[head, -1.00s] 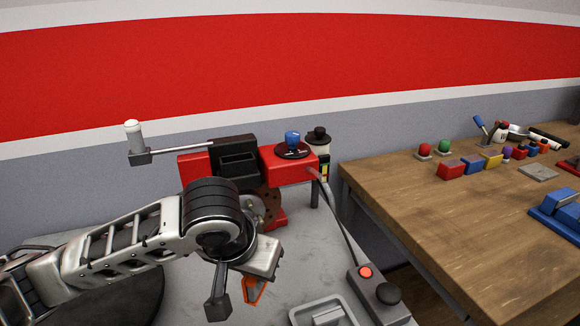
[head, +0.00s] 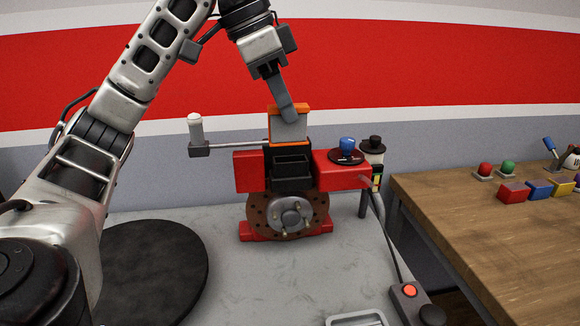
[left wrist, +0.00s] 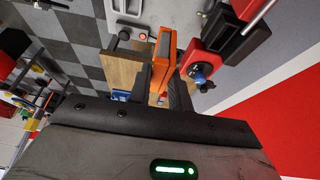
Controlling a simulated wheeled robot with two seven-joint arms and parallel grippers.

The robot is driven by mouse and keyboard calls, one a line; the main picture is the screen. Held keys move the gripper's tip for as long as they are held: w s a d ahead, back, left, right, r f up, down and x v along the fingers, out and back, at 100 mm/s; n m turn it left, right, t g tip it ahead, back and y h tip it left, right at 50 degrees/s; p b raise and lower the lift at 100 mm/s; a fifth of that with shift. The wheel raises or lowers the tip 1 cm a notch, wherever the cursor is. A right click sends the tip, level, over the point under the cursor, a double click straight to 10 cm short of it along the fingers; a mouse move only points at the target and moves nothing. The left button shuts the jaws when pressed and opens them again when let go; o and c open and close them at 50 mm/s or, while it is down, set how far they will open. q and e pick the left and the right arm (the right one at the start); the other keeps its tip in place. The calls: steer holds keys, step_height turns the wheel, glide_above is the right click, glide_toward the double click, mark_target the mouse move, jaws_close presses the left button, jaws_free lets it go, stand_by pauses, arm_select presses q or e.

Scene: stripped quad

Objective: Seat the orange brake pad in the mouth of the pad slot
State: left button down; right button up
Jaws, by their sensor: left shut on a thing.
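The brake pad (head: 288,129), a grey plate with orange edges, is held roughly upright by my left gripper (head: 287,105). The gripper is shut on its upper part, coming down from above. In the left wrist view the orange pad (left wrist: 165,46) sits between the two fingers (left wrist: 165,82). The pad slot is a black block with an open mouth (head: 290,162) on the red caliper (head: 334,162). In the head view the pad appears just above the block. The left wrist view shows the black block (left wrist: 247,42) to the right, apart from the pad.
A white-handled lever (head: 196,130) sticks out left of the slot. A blue knob (head: 347,145) and black-capped bottle (head: 373,148) stand at its right. The brake disc (head: 262,215) is below. A round black mat (head: 150,270) and button box (head: 410,298) lie in front.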

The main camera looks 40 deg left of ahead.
arm_select(q)
steer(key=w+a+f, duration=0.2)
steer(key=w, duration=0.1)
steer(key=w+a+f, duration=0.6)
steer(key=shift+w+a+p, duration=0.1)
steer(key=shift+w+p, duration=0.05)
steer(key=shift+p, duration=0.25)
steer(key=shift+w+a+f, duration=0.15)
steer(key=shift+w+f, duration=0.05)
steer(key=shift+f, duration=0.6)
steer(key=shift+w+a+f, duration=0.1)
steer(key=shift+w+f, duration=0.05)
steer(key=shift+f, duration=0.65)
steer(key=shift+w+a+f, duration=0.15)
steer(key=shift+w+f, duration=0.05)
steer(key=shift+f, duration=0.6)
steer(key=shift+f, duration=0.15)
steer(key=c, duration=1.3)
jaws_free()
